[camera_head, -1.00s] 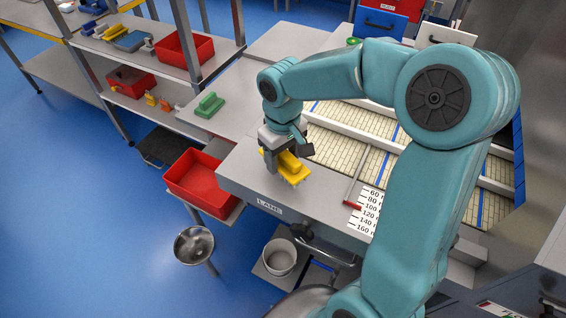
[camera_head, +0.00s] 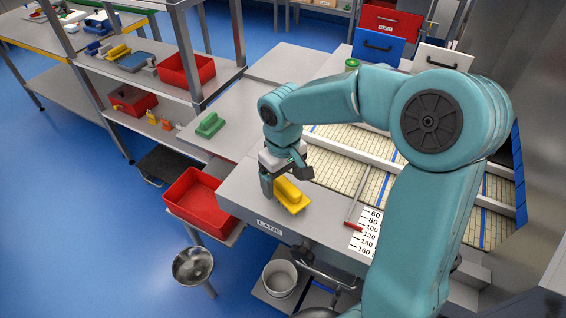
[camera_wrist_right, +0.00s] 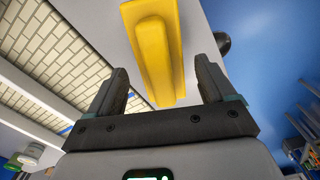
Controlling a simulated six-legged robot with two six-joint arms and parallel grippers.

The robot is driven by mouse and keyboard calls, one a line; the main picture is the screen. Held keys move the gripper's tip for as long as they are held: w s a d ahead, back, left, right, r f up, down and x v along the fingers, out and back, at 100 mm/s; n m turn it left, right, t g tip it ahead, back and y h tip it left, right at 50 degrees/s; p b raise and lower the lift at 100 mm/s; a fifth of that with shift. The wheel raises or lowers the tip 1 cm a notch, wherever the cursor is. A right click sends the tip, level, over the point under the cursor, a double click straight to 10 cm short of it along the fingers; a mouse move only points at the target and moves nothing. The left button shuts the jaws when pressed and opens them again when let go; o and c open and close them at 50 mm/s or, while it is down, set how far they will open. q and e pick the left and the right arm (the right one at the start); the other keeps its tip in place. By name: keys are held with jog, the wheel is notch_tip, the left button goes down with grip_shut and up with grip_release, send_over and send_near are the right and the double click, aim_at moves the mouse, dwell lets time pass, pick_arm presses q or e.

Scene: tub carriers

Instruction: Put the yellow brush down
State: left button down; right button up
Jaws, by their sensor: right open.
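The yellow brush (camera_head: 290,196) lies on the grey lane table, near its front left edge. My right gripper (camera_head: 286,184) is just above and beside it, with its fingers apart. In the right wrist view the yellow brush (camera_wrist_right: 154,50) lies ahead of the open right gripper (camera_wrist_right: 160,88), between the lines of the two fingers, with a gap on each side. Its underside is hidden. My left gripper is not in view.
A green brush (camera_head: 210,124) lies on the table to the left. A red tub (camera_head: 200,200) stands below the table's left edge. A red-ended stick (camera_head: 354,226) and a number scale (camera_head: 368,232) lie to the right. Bare table surrounds the yellow brush.

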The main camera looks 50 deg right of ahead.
aim_at(283, 181)
notch_tip(283, 181, up, 10)
jog(key=shift+f, duration=0.15)
jog(key=shift+s+a, duration=0.1)
jog(key=shift+s, duration=0.05)
dwell(0.5)
